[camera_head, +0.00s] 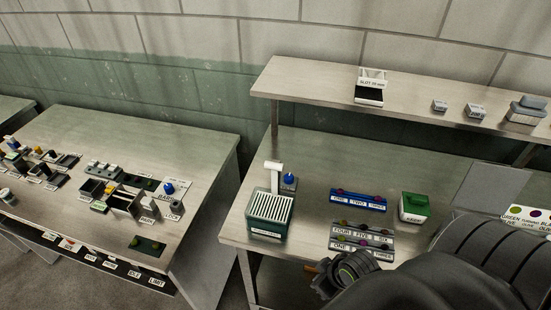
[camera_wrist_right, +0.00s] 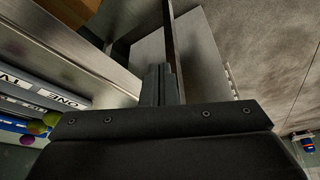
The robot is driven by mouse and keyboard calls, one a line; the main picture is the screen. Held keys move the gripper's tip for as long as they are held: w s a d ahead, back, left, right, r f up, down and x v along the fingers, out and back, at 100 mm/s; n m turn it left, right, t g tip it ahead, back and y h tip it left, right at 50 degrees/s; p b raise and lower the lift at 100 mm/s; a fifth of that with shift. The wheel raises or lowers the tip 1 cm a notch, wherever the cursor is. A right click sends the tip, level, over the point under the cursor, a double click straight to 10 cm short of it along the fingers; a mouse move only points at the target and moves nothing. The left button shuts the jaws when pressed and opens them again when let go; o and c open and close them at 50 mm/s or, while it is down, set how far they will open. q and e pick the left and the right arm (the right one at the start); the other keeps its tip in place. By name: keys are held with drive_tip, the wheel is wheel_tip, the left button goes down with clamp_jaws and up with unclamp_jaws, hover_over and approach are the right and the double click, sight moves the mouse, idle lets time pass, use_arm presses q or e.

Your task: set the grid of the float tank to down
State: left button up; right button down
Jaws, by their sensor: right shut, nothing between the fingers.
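The float tank (camera_head: 255,227) is a dark green box with a label on its front, at the left front of the right-hand table. Its white slatted grid (camera_head: 270,207) lies across the top, and I cannot tell how it is set. A white upright post (camera_head: 274,177) with a flat head stands at the tank's back. My right gripper (camera_head: 318,281) is at the table's front edge, right of and nearer than the tank, apart from it. Its fingers (camera_wrist_right: 158,85) are together and empty in the right wrist view. My left gripper is not in view.
A blue-knobbed block (camera_head: 289,181) stands behind the tank. A raised shelf (camera_head: 320,82) runs behind. Bare tabletop lies between tank and racks.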

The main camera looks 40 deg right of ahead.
drive_tip(key=w+d+r+n+t+y+p, duration=0.1)
drive_tip(key=w+d+r+n+t+y, duration=0.3)
drive_tip(key=r, duration=0.6)
drive_tip(key=w+d+r+n+t+y, duration=0.1)
drive_tip(key=w+d+r+y, duration=0.1)
drive_tip(key=w+r, duration=0.55)
drive_tip(key=w+d+r+n+t+y+p, duration=0.1)
drive_tip(key=w+d+r+n+t+y, duration=0.2)
drive_tip(key=r, duration=0.9)
drive_tip(key=b, duration=0.5)
hover_over(282, 167)
drive_tip(key=shift+f, duration=1.2)
drive_tip(key=shift+m, duration=0.3)
drive_tip(key=shift+f+p, duration=0.6)
drive_tip(key=shift+f, duration=1.55)
